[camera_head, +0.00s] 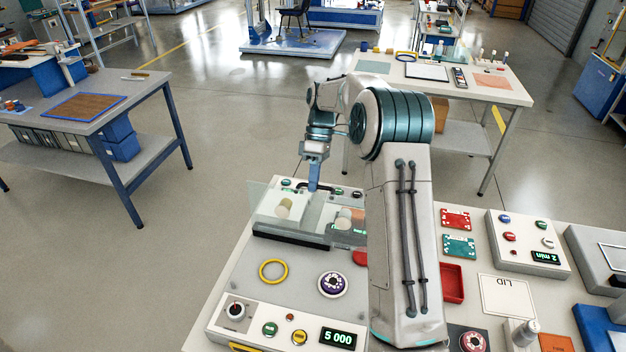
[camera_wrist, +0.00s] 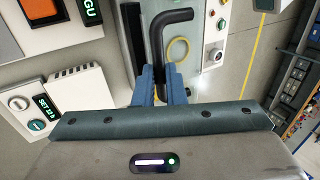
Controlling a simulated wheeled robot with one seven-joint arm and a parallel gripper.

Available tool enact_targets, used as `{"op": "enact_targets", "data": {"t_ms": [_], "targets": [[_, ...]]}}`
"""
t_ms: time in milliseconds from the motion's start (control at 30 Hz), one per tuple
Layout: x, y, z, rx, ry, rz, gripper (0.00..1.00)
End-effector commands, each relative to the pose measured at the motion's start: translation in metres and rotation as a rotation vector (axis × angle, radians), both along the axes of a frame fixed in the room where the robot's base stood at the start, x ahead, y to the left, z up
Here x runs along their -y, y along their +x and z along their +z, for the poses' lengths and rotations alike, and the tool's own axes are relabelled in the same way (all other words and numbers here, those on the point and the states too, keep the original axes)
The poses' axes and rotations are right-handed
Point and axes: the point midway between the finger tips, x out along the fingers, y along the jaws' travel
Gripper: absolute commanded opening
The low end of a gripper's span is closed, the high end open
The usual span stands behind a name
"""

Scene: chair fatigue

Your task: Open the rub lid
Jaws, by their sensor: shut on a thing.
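The rub lid (camera_head: 264,195) is a clear, see-through cover on the rub tester at the back of the near bench in the head view. Pale cylinders show through it; its exact tilt is hard to tell. My gripper (camera_head: 314,186) reaches down to the far side of the lid from above. In the wrist view, my gripper's blue fingers (camera_wrist: 160,88) are shut on a black bent handle (camera_wrist: 157,42), which stands out between them. In the head view the fingers hide part of this handle.
Right of my arm are a red tray (camera_head: 452,282), a "LID" sheet (camera_head: 506,296) and a button box (camera_head: 528,243). Floor left of the bench is clear.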

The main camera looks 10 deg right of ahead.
Motion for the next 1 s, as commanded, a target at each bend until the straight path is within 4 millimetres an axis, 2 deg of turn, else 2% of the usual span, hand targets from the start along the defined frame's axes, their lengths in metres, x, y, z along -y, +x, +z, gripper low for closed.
{"op": "enact_targets", "data": {"t_ms": [33, 167, 200, 233, 267, 667, 1000], "targets": [[0.0, -0.002, -0.007, -0.013, -0.001, 0.001, 0.0], [0.0, -0.002, -0.007, -0.013, -0.001, 0.002, 0.0], [0.0, -0.002, -0.007, -0.013, -0.001, 0.002, 0.22], [0.0, -0.002, -0.007, -0.013, -0.001, 0.002, 0.3], [0.0, -0.002, -0.006, -0.012, -0.001, 0.002, 0.33], [0.0, 0.002, 0.002, -0.004, -0.001, 0.004, 0.33], [0.01, 0.023, 0.044, -0.001, 0.0, 0.003, 0.33]]}}
